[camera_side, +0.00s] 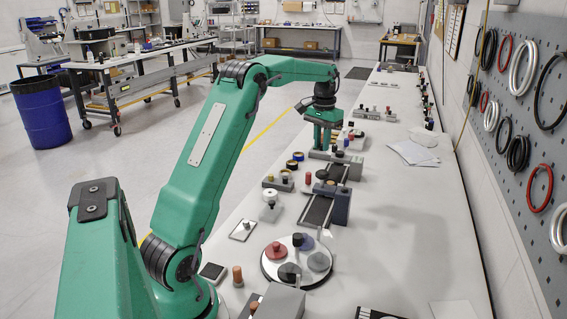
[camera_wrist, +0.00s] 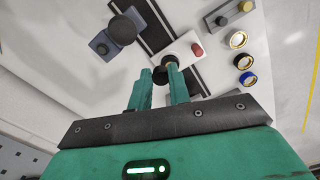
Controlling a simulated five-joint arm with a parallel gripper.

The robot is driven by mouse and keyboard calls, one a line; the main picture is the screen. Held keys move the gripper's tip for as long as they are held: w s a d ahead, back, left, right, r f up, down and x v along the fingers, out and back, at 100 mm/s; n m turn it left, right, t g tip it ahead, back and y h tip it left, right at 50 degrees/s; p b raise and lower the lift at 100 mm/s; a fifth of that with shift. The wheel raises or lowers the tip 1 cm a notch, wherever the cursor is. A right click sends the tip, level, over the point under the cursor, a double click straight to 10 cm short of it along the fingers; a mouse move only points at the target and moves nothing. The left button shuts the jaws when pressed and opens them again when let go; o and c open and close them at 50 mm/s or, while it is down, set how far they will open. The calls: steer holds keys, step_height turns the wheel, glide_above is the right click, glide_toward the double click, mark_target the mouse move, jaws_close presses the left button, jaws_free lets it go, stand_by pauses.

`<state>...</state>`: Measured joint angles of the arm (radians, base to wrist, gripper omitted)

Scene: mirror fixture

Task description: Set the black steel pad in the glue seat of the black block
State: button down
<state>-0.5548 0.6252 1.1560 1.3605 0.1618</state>
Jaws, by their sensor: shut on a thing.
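My gripper (camera_side: 323,148) is over the far-middle part of the white bench in the side view. In the wrist view its two green fingers (camera_wrist: 160,74) are close together, with a small dark round piece, the black steel pad (camera_wrist: 160,77), between their tips. Its lower side is hidden. A dark block (camera_wrist: 112,36) with a large black knob stands up-left of the fingertips in the wrist view. I cannot tell which block has the glue seat, nor see the seat.
Beside the fingertips are a pale block (camera_wrist: 188,66) and a red cylinder (camera_wrist: 197,49). Several tape rings (camera_wrist: 238,40) lie to the right. A round white plate (camera_side: 272,270) with coloured discs is nearer in the side view. The bench's right side is mostly clear around papers (camera_side: 413,153).

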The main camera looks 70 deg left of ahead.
steer(key=w+a+f, duration=0.2)
steer(key=w, duration=0.2)
glide_above(330, 183)
steer(key=shift+s+f, duration=0.1)
steer(key=shift+f, duration=4.1)
steer(key=shift+f, duration=0.25)
steer(key=shift+f, duration=1.6)
steer(key=shift+f, duration=0.7)
steer(key=c, duration=0.8)
jaws_free()
steer(key=shift+c, duration=0.2)
